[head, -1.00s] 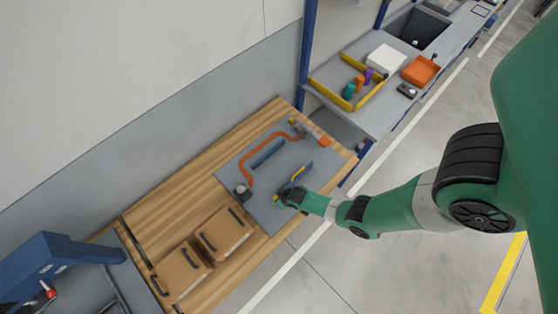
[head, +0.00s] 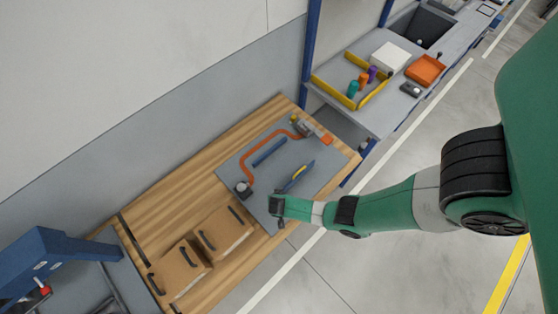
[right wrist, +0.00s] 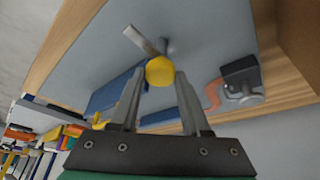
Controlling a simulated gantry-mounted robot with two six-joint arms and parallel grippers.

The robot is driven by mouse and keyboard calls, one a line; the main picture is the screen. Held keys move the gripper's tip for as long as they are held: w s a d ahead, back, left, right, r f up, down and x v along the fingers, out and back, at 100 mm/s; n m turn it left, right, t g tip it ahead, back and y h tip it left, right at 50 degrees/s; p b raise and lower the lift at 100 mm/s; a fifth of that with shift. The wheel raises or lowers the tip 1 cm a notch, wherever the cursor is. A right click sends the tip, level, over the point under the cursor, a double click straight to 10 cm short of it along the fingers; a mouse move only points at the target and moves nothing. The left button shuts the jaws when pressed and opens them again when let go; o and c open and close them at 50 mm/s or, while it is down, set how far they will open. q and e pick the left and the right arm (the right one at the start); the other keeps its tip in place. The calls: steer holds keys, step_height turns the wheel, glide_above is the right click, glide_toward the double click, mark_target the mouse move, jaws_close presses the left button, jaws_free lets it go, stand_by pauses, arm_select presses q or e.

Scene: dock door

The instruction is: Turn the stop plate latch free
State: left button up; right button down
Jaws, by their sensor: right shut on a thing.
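A grey board (head: 232,171) lies on the wooden bench. A blue stop plate with a yellow edge (head: 297,177) stands on it, beside my right gripper (head: 277,208), which is low at the board's front edge. In the right wrist view my right gripper (right wrist: 160,92) is shut on a round yellow knob (right wrist: 160,71) between its fingertips. A flat metal lever (right wrist: 141,40) with a small post shows just beyond the knob. In the head view the knob and lever are hidden by the gripper. My left gripper is not in view.
An orange track (head: 250,160) and a blue bar (head: 269,152) lie on the board, with a dark clamp (head: 243,189) at its left corner. Cardboard boxes (head: 225,232) sit at the front left.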

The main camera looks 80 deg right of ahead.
steer(key=shift+m, duration=0.4)
steer(key=shift+c, duration=1.8)
jaws_free()
